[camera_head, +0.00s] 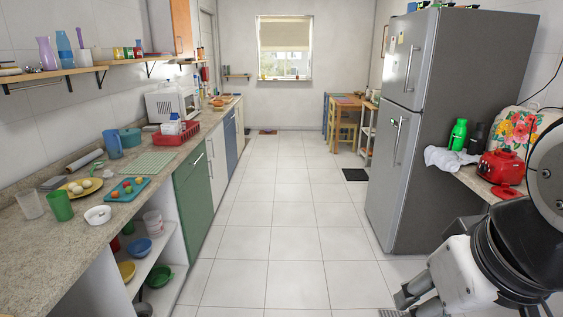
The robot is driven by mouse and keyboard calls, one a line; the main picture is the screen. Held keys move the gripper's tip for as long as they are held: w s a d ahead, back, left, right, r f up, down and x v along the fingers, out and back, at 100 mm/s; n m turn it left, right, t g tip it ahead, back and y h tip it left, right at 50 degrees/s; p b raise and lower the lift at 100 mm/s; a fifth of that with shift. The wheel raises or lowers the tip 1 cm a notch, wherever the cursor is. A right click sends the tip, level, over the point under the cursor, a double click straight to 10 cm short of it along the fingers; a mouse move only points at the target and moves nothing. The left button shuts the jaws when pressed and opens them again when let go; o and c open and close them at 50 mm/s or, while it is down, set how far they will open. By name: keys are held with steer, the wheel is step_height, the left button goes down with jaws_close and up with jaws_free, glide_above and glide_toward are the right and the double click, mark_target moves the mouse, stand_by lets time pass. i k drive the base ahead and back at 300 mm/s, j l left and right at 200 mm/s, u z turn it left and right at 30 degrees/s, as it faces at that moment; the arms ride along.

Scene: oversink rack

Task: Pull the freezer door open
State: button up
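The tall grey refrigerator (459,100) stands at the right. Its upper door (401,55), the smaller one, is shut and has a vertical handle (411,68) and small stickers. The larger lower door (385,170) is also shut, with its own vertical handle (398,142). Which of the two is the freezer door is not marked. My gripper (403,300) is low at the bottom edge, in front of and below the refrigerator, away from both handles. It is partly cut off, and its opening is unclear.
The tiled floor (295,245) in the middle is clear. A long counter (45,240) with dishes runs along the left, with open shelves below.

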mark_target(411, 36)
steer(key=i+z, duration=0.25)
steer(key=i, duration=1.65)
